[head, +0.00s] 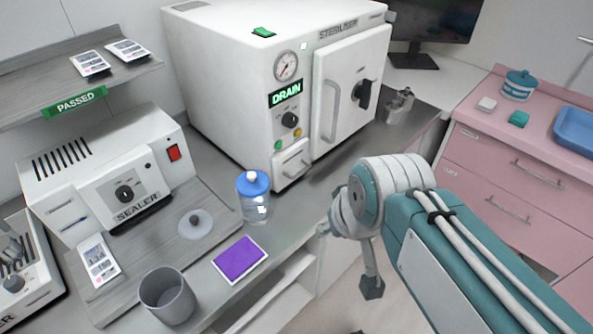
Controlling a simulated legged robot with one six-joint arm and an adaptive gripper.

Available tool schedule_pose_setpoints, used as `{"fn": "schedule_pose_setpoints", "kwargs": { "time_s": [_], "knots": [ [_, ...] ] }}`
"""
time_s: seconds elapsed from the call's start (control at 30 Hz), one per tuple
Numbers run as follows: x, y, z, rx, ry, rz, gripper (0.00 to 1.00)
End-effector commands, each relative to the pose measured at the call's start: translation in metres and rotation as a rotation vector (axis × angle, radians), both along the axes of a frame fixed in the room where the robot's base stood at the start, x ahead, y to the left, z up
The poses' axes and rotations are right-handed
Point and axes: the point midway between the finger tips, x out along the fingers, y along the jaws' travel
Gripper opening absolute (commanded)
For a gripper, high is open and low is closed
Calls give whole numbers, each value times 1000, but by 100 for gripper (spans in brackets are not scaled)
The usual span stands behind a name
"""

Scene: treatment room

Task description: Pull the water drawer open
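The white sterilizer (230,75) stands on the counter at the upper middle. The water drawer appears to be the small white front (292,161) with a bar handle, low on its face below the buttons; it looks shut. The large door (352,90) to its right is shut. My arm comes in from the lower right, its rounded wrist joint in front of the counter edge, right of and nearer than the drawer. A grey part of my gripper (371,287) hangs below the joint. Its fingers are not clear, and nothing is seen in it. It is apart from the drawer.
A blue-lidded bottle (255,199) stands close before the drawer, to its left. A purple card (240,259), a grey cup (167,296) and a sealer (98,176) are further left. Small metal items (399,106) stand right of the sterilizer. A pink cabinet (508,165) is at right.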

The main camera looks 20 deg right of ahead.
Motion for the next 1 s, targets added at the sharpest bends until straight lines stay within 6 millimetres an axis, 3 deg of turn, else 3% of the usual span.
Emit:
{"fn": "schedule_pose_setpoints", "kwargs": {
  "time_s": [0.3, 0.6, 1.0],
  "knots": [
    [29, 12, -31, 260, 230, -18, 48],
    [68, 15, -52, 562, 334, -45, 48],
    [136, -12, -78, 989, 287, -126, 48]
  ]
}}
